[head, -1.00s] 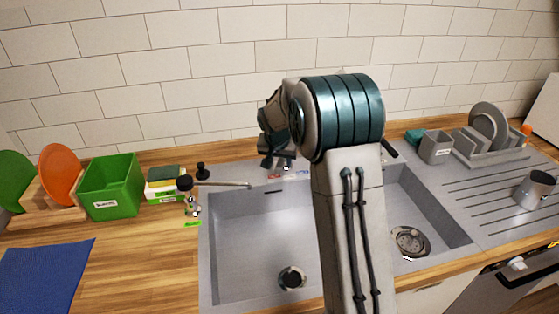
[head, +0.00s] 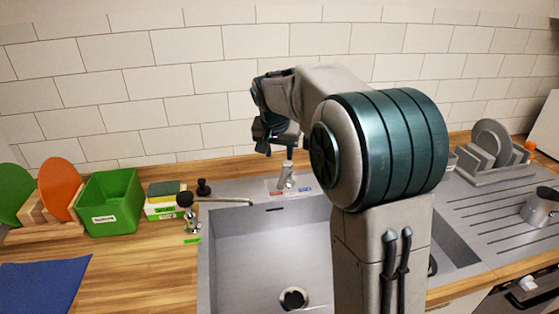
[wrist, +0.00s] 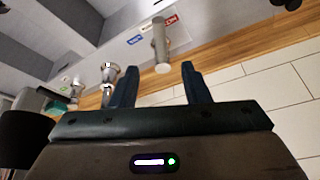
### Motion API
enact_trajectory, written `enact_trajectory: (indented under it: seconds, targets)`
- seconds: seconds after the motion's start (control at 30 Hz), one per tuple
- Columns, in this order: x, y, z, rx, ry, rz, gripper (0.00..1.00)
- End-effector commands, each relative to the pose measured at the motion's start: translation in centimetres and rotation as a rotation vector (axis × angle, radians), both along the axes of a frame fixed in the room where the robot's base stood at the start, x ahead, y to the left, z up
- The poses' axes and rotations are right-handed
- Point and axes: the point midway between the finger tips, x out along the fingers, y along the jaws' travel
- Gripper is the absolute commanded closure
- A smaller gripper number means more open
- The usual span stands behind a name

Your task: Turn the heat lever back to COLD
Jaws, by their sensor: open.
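The heat lever (head: 287,173) is a small grey metal piece at the back rim of the sink, near a red label and a blue label. In the wrist view the lever (wrist: 160,45) appears as a grey cylinder, with the blue label (wrist: 134,39) and the red label (wrist: 171,20) on either side of it. My gripper (head: 276,148) is above and slightly left of the lever in the head view. In the wrist view my gripper (wrist: 160,80) is open and empty, and the lever's end appears just ahead, between its fingertips. No contact is visible.
A tap with a long spout (head: 225,199) reaches over the left of the sink (head: 225,240). A green bin (head: 110,200) and sponges (head: 163,194) stand left. A dish rack (head: 490,165) stands right. The tiled wall (head: 180,95) is close behind my gripper.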

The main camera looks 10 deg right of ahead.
Motion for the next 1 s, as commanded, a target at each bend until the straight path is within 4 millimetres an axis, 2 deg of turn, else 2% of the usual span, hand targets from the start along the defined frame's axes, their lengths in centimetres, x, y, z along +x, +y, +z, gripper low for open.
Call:
enact_trajectory:
  seconds: [0.3, 0.4, 0.47, 0.67, 0.77, 1.0]
  targets:
    - [-0.1, 0.1, 0.3, 0.001, 0.000, 0.000, 0.58]
    - [0.0, 0.1, 0.3, -0.001, 0.003, -0.001, 0.86]
    - [0.3, 0.3, 0.1, -0.003, 0.011, -0.005, 1.00]
    - [2.5, 1.3, -1.6, -0.051, 0.087, -0.054, 1.00]
    - [3.9, 2.5, -2.8, -0.108, 0.133, -0.089, 1.00]
    - [6.3, 6.9, -4.4, -0.293, 0.183, -0.159, 1.00]
